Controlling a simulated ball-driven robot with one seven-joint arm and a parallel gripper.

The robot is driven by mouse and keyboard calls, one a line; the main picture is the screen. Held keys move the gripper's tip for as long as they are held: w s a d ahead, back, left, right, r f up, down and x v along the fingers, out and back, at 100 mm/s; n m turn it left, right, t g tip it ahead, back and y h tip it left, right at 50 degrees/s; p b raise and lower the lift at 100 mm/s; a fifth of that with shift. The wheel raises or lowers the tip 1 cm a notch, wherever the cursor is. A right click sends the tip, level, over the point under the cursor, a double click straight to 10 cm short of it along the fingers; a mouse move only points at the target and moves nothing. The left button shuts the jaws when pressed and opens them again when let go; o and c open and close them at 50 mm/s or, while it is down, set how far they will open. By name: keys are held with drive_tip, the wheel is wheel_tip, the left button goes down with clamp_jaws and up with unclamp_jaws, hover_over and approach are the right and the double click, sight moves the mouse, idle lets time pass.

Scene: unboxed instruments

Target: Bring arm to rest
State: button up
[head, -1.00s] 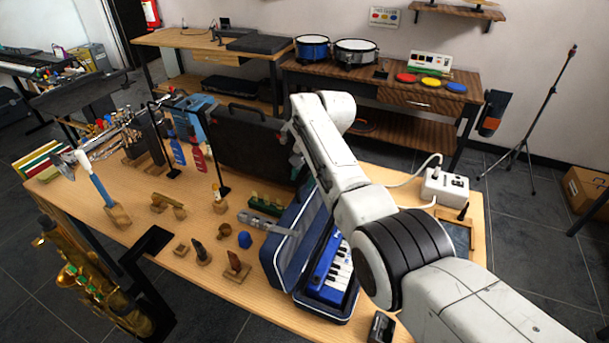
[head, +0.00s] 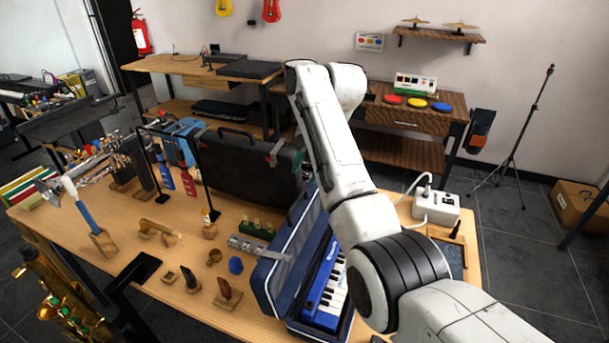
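My white arm enters at the lower right and rises over the workbench (head: 120,262), with its upper bend in front of the rear bench. The black ribbed joint sits in front of the bench's right part. My gripper is not visible; the far end of the arm seems hidden behind its own links. The arm overlaps the open blue case (head: 262,285) holding a blue keyboard instrument (head: 325,296) in the picture; I cannot tell the clearance.
A black upright case (head: 240,168) stands behind the blue one. A white power box (head: 436,207) with cables is at the right. Small wooden stands and brass parts (head: 158,230) fill the bench's left half. A tripod stand (head: 515,150) is on the floor at right.

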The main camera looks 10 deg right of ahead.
drive_tip(key=s+d+f+n+t+h, duration=0.1)
drive_tip(key=s+d+f+n, duration=0.15)
drive_tip(key=s+f, duration=0.65)
drive_tip(key=s+d+f+n+t+h, duration=0.1)
drive_tip(key=s+d+f, duration=0.3)
drive_tip(key=s+f, duration=0.55)
drive_tip(key=s+d+f+n+g, duration=0.1)
drive_tip(key=s+f, duration=0.3)
drive_tip(key=s, duration=1.1)
drive_tip(key=s+d+f+n+g+h, duration=0.1)
drive_tip(key=s+d+f, duration=0.3)
drive_tip(key=s, duration=1.2)
drive_tip(key=shift+s+n+g, duration=0.25)
drive_tip(key=shift+n+g, duration=0.3)
drive_tip(key=shift+g, duration=0.05)
